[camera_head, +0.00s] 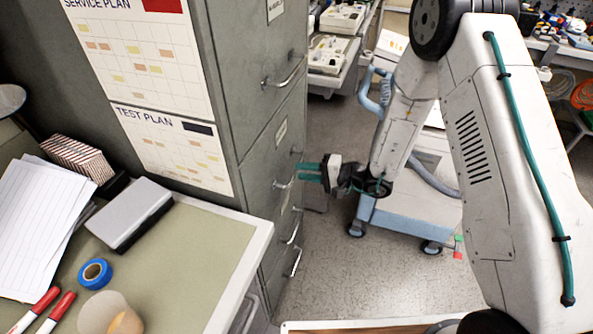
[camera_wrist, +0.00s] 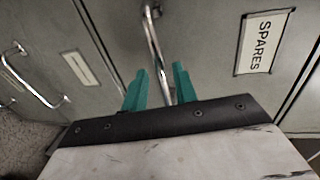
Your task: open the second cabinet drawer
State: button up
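The grey filing cabinet (camera_head: 225,60) stands left of my arm with its drawer fronts facing right. Its second drawer (camera_head: 270,148) from the top looks shut and flush. That drawer's metal bar handle (camera_head: 283,185) is beside my gripper (camera_head: 308,172). In the wrist view the handle (camera_wrist: 152,40) runs down between the two teal fingers of my gripper (camera_wrist: 160,85). The fingers are apart, with space around the bar; the lower end of the bar is partly hidden by the gripper. A label reading SPARES (camera_wrist: 265,43) is on this drawer front.
The top drawer handle (camera_head: 284,73) is above, and lower handles (camera_head: 291,230) are below. A desk (camera_head: 200,260) with papers and tape stands in front of the cabinet. A blue-white cart (camera_head: 405,215) is behind my arm.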

aim_at(296, 171)
jog(key=shift+x, duration=1.65)
grip_shut()
